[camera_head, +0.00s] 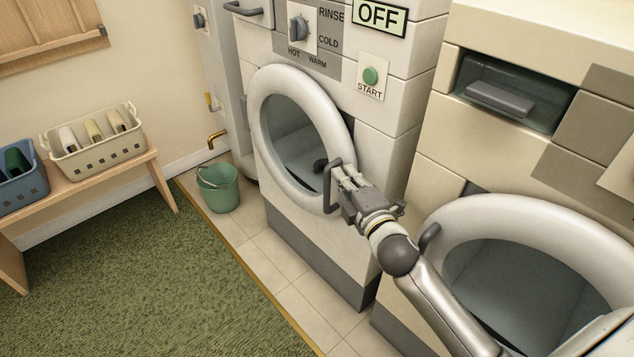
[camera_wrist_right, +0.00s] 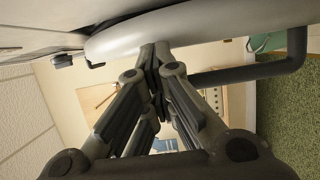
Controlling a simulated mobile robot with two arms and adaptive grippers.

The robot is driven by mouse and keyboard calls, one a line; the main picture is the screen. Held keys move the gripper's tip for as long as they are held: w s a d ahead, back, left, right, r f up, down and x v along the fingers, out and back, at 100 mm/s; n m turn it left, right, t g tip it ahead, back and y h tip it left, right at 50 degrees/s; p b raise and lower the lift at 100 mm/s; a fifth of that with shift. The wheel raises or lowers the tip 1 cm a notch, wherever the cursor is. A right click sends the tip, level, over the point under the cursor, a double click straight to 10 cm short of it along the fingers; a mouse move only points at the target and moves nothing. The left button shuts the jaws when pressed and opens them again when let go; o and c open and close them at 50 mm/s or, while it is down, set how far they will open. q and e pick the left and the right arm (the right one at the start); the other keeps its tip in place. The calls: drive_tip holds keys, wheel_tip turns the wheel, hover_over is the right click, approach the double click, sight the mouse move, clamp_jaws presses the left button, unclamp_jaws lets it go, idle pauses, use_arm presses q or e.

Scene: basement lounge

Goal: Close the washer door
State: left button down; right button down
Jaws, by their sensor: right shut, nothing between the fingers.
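The washer (camera_head: 390,80) stands in the middle of the head view, with an OFF display and a green START button. Its round white-rimmed door (camera_head: 333,115) lies close against the front; I cannot tell whether a small gap remains. The door's dark handle (camera_head: 326,190) is on the rim's lower right. My right gripper (camera_head: 340,176) is shut and empty, right beside the handle. In the right wrist view the white rim (camera_wrist_right: 205,22) passes just beyond the fingertips, and the handle (camera_wrist_right: 250,73) runs to their right. Contact with it is unclear. My left gripper is not in view.
A second machine with a round door (camera_head: 500,215) stands close on the right, behind my right arm. A green bucket (camera_head: 218,190) stands on the tiles at left. A wooden bench (camera_head: 160,180) holds baskets. The green rug (camera_head: 130,270) is clear.

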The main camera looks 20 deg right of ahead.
drive_tip(key=shift+d, duration=0.3)
drive_tip(key=shift+w+r, duration=0.1)
drive_tip(key=shift+r, duration=0.15)
wheel_tip(320, 180, up, 10)
drive_tip(key=shift+a+f, duration=0.15)
drive_tip(key=shift+f, duration=0.05)
drive_tip(key=shift+f, duration=0.1)
